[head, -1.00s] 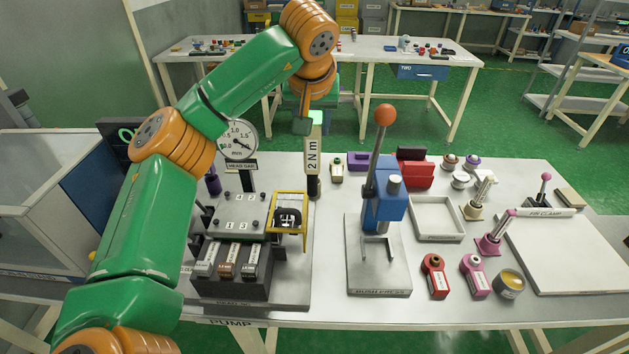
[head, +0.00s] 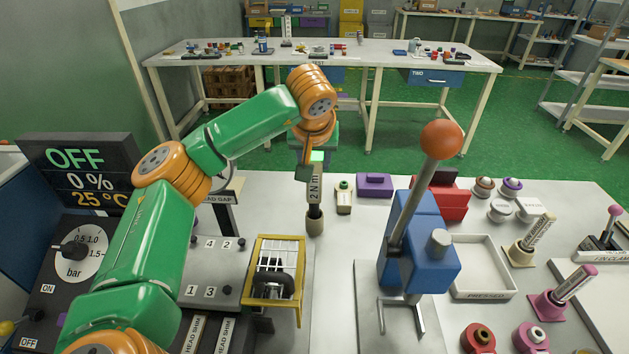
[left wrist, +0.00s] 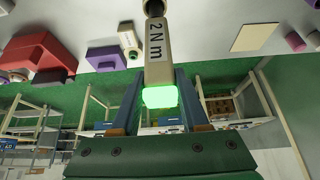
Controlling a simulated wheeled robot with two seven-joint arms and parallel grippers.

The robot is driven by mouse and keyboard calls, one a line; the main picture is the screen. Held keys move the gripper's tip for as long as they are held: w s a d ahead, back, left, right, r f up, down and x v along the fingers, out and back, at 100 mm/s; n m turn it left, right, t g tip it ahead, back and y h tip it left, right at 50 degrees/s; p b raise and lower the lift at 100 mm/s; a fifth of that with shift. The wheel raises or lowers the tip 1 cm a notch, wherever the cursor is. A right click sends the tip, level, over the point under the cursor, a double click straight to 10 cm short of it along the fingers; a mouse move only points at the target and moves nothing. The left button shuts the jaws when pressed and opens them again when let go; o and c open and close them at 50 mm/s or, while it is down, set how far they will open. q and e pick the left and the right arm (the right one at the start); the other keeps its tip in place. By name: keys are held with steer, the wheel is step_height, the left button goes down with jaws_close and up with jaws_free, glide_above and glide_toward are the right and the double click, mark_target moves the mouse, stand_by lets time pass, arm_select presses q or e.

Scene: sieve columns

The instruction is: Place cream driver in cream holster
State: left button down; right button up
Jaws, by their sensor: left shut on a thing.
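The cream driver (head: 315,182) is a pale upright tool marked "2 N m" with a lit green top and a dark lower section. In the left wrist view the driver (left wrist: 158,60) lies between the blue fingers of my left gripper (left wrist: 158,88), which is shut on it near the green end. In the head view my left gripper (head: 308,163) is at its upper end. A tan cup-like piece (head: 315,225) shows at its lower end; I cannot tell whether this is the holster or part of the driver. My right gripper is not in view.
A blue press (head: 420,255) with an orange-knobbed lever stands right of the driver. A yellow-framed guard (head: 278,270) stands close at its left. A small green-topped piece (head: 343,197) and a purple block (head: 374,185) are near its right.

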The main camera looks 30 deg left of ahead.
arm_select(q)
steer(key=f, duration=0.2)
steer(key=shift+w+a+f, duration=0.1)
steer(key=shift+w+f, duration=0.1)
steer(key=shift+f, duration=0.1)
steer(key=shift+s, duration=0.1)
steer(key=shift+c, duration=2.1)
jaws_free()
steer(key=shift+f, duration=0.1)
steer(key=v, duration=1.2)
steer(key=shift+p, duration=0.3)
